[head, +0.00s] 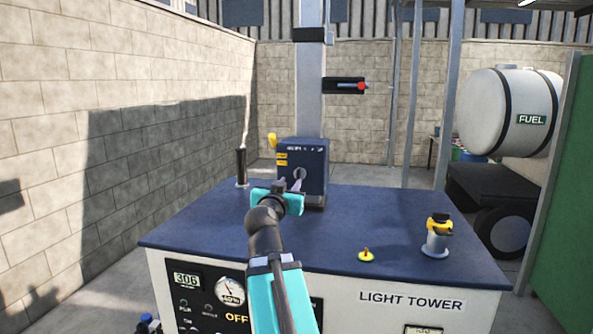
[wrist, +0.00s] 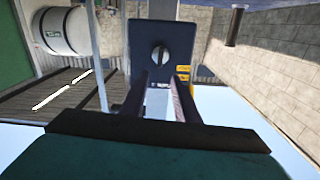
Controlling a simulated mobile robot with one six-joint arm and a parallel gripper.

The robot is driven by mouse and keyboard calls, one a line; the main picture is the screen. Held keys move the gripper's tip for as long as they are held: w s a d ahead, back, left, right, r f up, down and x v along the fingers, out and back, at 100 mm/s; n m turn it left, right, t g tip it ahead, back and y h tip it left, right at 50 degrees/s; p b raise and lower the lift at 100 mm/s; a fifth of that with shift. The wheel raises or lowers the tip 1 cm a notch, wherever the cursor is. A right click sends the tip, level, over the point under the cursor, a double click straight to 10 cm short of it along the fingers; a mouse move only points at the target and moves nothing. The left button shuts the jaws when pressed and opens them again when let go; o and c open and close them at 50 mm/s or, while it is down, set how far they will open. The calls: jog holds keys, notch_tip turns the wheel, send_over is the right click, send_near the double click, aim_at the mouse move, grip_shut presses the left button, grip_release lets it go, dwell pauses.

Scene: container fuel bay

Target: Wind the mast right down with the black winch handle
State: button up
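The dark blue winch box (head: 315,160) stands at the foot of the grey mast (head: 310,100). A round grey hub (head: 300,174) is on its front face; in the wrist view the hub (wrist: 159,54) has a slot and no crank arm shows on it. My gripper (head: 291,186) is in front of the box, near the hub. In the wrist view its two fingers (wrist: 160,95) are apart with nothing seen between them. I cannot make out a black winch handle in either view; my gripper hides part of the box front.
A red-knobbed black bracket (head: 345,86) is on the mast.

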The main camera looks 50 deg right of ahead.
aim_at(298, 172)
jog(key=shift+p+x, duration=2)
jog(key=shift+x, duration=3.25)
jog(key=shift+s, duration=0.1)
grip_shut()
